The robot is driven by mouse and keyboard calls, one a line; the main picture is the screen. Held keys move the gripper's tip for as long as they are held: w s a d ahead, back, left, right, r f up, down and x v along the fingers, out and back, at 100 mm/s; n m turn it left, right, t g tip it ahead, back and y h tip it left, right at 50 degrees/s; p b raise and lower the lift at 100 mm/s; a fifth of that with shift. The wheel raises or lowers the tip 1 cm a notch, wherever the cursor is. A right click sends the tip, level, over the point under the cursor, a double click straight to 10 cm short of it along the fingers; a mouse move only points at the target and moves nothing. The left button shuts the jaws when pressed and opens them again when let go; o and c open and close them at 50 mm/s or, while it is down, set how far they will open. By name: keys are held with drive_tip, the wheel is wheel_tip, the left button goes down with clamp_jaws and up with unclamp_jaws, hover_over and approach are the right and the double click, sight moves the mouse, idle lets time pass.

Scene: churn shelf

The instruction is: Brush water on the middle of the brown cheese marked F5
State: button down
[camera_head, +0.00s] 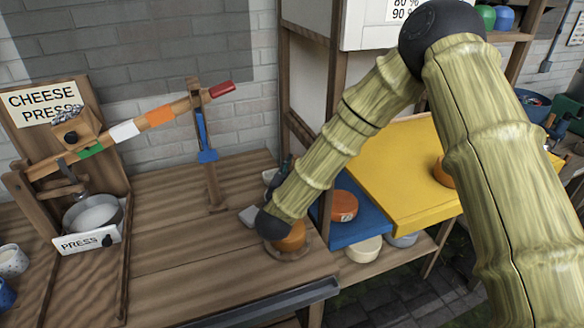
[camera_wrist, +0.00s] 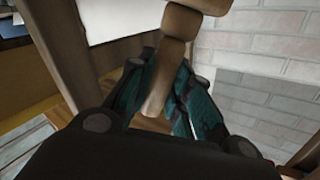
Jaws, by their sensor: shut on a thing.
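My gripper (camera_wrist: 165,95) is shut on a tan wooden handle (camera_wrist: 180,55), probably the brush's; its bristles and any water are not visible. In the head view my gripper is mostly hidden behind my arm. A brown-orange cheese (camera_head: 293,238) sits on a round wooden board at the right end of the bench, partly covered by my arm. Another brown-orange cheese (camera_head: 344,205) lies on a blue board (camera_head: 362,226). A third (camera_head: 441,174) is on the yellow board (camera_head: 415,205), partly behind my arm. No F5 mark is readable.
A cheese press (camera_head: 90,215) with a striped lever stands at the left of the wooden bench (camera_head: 190,262). Its upright post (camera_head: 208,150) stands mid-bench. A pale cheese (camera_head: 363,249) lies on a lower shelf. Cups (camera_head: 12,261) stand far left. The bench middle is clear.

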drive_tip(key=shift+r+p, duration=1.8)
drive_tip(key=shift+r, duration=1.6)
